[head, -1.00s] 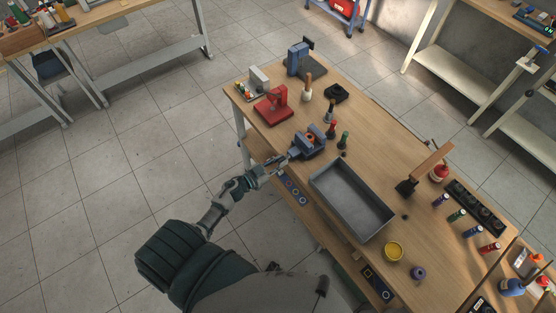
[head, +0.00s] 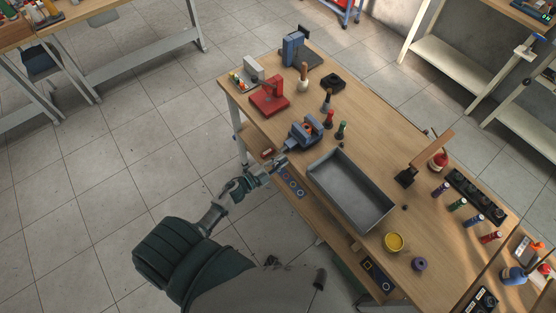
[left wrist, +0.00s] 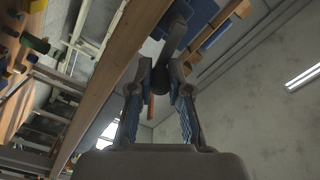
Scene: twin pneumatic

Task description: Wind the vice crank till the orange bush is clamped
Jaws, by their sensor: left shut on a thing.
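The blue-grey vice (head: 306,131) stands at the near left edge of the wooden workbench. The orange bush (head: 309,128) shows as a small spot of colour between its jaws; I cannot tell if the jaws touch it. My left gripper (head: 277,163) is at the front of the vice, over the bench edge, shut on the vice crank. In the left wrist view the fingers (left wrist: 160,95) close around the dark crank (left wrist: 158,78), under the blue vice body (left wrist: 205,15). The crank is mostly hidden in the head view. My right gripper is not in view.
A grey tray (head: 350,190) lies right of the vice. Red (head: 327,119) and green (head: 341,130) handled tools stand close behind it. A red press (head: 269,96) stands further left. A yellow pot (head: 393,243) sits near the front edge. The floor left of the bench is clear.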

